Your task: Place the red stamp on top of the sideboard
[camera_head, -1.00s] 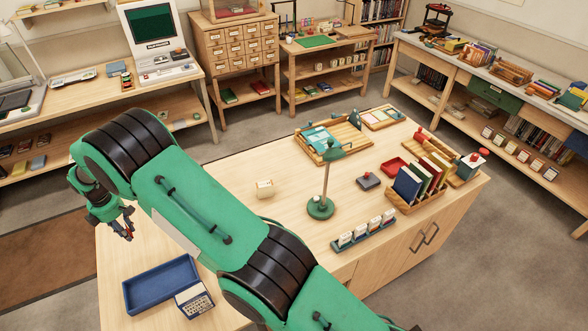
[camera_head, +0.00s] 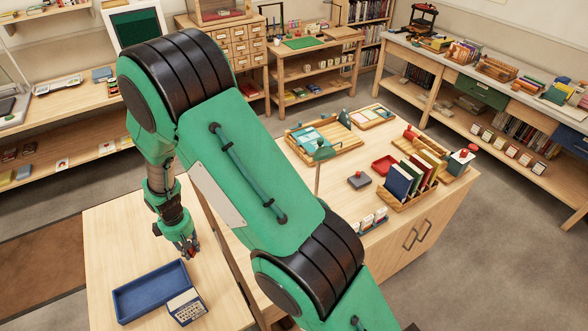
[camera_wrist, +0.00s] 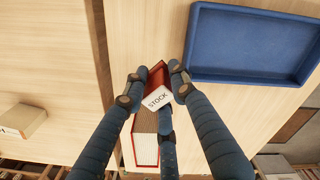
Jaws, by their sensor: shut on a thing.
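My gripper (camera_head: 191,250) hangs above the light wooden top (camera_head: 105,240) that bears the blue tray. In the wrist view my gripper (camera_wrist: 155,88) has its fingers shut on the red stamp (camera_wrist: 157,76), whose white face reads "STOCK". The stamp is held tilted, and the fingers partly cover it. A larger red and white block (camera_wrist: 145,150) shows just below it, partly behind a finger; I cannot tell whether they touch. A second light wooden top, on a cabinet with handles (camera_head: 410,240), lies to the right. I cannot tell for certain which one is the sideboard.
The blue tray (camera_head: 118,304) and a small white lettered box (camera_head: 187,306) stand near my gripper. A narrow dark gap separates the two tops.

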